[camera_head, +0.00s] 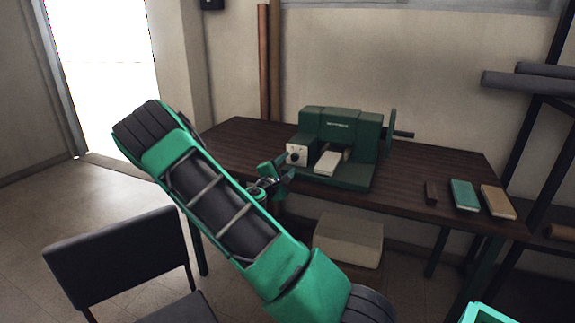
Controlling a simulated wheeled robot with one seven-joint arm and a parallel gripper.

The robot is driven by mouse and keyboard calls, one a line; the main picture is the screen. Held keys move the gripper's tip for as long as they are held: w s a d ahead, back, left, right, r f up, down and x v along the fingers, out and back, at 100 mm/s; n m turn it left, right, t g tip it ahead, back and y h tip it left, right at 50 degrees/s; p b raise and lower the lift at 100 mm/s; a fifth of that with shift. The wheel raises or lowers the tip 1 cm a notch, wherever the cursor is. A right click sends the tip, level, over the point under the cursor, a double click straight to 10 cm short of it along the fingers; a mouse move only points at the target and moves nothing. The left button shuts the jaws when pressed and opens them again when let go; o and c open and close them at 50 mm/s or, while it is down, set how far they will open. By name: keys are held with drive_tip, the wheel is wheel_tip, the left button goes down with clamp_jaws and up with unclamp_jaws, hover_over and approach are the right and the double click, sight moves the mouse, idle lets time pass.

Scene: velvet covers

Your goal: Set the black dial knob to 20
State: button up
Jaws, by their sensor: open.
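The green machine (340,125) stands on the dark wooden table, with a pale dial panel (303,151) on its left front. The black dial knob (295,157) is a small dark round spot on that panel. Its pointer and the scale numbers are too small to read. My gripper (286,168) is open, just in front of and slightly below the panel, beside the knob. I cannot tell whether its fingers touch the panel or the knob. The green arm covers part of the view left of it.
A white block (327,162) sits on the machine's base, with a handwheel (390,130) at its right. The table (410,170) holds a small dark block, a green book (464,194) and a tan book (498,201). A black chair (115,260) stands at left front; a pale box (348,240) is under the table.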

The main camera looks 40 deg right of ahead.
drive_tip(key=v, duration=0.7)
drive_tip(key=shift+a, duration=0.4)
drive_tip(key=shift+s, duration=0.1)
